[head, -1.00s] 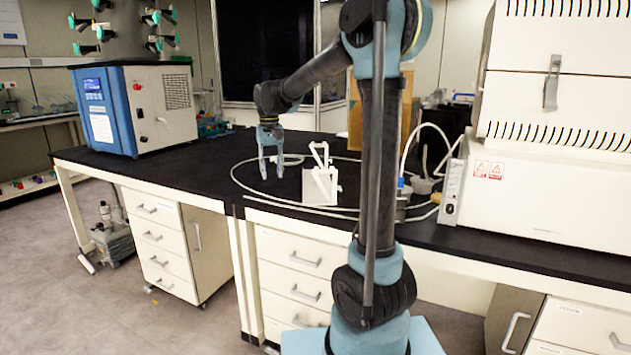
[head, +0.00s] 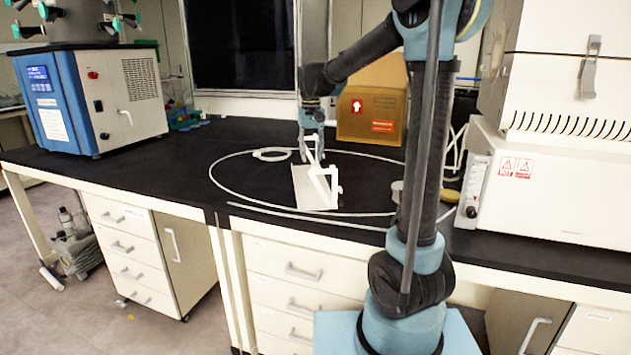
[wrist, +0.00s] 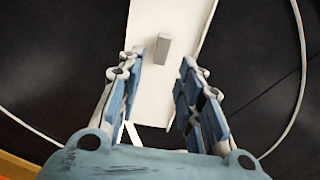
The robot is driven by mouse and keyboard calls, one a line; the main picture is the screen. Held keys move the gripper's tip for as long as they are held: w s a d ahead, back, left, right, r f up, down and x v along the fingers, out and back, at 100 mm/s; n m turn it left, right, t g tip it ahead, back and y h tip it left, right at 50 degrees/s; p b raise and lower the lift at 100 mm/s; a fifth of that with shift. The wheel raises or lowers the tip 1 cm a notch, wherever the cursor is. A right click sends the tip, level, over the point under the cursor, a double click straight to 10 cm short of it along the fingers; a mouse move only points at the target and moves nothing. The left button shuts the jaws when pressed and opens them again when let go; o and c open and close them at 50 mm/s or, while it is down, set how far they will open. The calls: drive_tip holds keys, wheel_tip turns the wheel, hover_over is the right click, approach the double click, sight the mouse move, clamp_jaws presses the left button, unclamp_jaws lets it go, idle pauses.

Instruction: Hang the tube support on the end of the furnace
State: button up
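The white tube support (head: 326,186), a flat plate with an angled frame, stands on the black bench. In the wrist view its plate (wrist: 190,25) lies beneath and ahead of my fingers. A small grey block (wrist: 163,46) rises from the plate near the gap between the fingertips. My gripper (head: 311,138) is just behind and above the support, pointing down. The wrist view shows my gripper (wrist: 162,62) open, with nothing clamped. The fingertips are partly hidden by the support in the head view. The white furnace (head: 567,70) with vent slots and a latch is at the right.
A thin white tube (head: 215,172) loops on the bench around the support. A cardboard box (head: 372,112) stands behind it. The blue and white freeze dryer (head: 92,95) is at the left. A white unit with warning labels (head: 545,190) is under the furnace. Bench left of the loop is clear.

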drive_tip(key=shift+o, duration=0.8)
drive_tip(key=shift+a, duration=0.1)
drive_tip(key=shift+f, duration=0.15)
drive_tip(key=shift+f, duration=4.35)
clamp_jaws()
